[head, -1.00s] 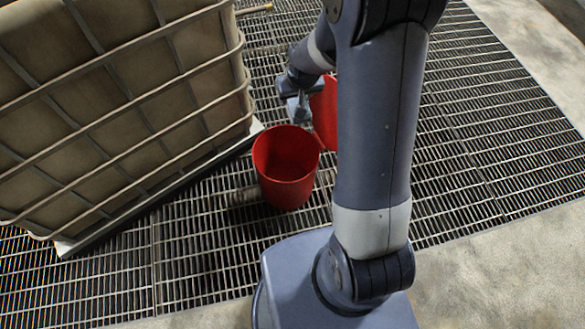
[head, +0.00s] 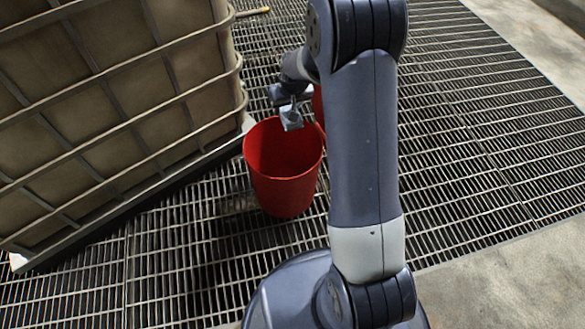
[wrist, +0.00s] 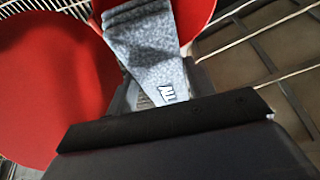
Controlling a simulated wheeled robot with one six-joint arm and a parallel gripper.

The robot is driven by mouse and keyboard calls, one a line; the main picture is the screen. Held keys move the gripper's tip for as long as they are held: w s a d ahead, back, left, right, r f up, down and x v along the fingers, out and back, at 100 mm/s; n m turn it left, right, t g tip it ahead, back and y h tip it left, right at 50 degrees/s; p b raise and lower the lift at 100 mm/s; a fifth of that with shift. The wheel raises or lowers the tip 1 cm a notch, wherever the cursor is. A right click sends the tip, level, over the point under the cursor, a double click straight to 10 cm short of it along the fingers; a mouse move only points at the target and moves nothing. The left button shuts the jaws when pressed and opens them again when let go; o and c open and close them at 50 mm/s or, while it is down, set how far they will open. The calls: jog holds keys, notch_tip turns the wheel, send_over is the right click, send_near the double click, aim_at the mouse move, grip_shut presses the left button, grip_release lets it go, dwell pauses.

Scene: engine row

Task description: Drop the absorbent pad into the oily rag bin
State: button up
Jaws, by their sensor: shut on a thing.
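The oily rag bin (head: 285,180) is a red, open-topped round bin standing on the grating in the head view. Part of it shows at the top of the wrist view (wrist: 199,16). My gripper (head: 288,106) is at the bin's far rim, above its opening or its edge; I cannot tell exactly which. It is shut on the absorbent pad (wrist: 150,48), a folded grey-blue speckled piece, which hangs from the fingers and also shows in the head view (head: 291,119). The bin's inside looks dark red, and its bottom is partly hidden.
A red panel, possibly the bin's lid, stands behind the bin (head: 318,103) and fills the left of the wrist view (wrist: 50,85). A caged tank (head: 110,100) stands close at the left. Open grating (head: 470,130) lies at the right.

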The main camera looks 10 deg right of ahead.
jog(key=s+f+b+x, duration=0.1)
jog(key=s+b+x, duration=0.2)
jog(key=b+x, duration=0.9)
jog(key=shift+d+b+x, duration=0.3)
jog(key=shift+b+x, duration=0.05)
jog(key=shift+x, duration=1.95)
jog(key=o, duration=0.9)
jog(key=shift+o, duration=0.2)
jog(key=p+v, duration=0.4)
jog(key=v, duration=0.6)
jog(key=shift+s+r, duration=0.3)
jog(key=b+x, duration=0.4)
jog(key=x, duration=0.7)
jog(key=shift+r+p, duration=2)
jog(key=shift+r, duration=0.85)
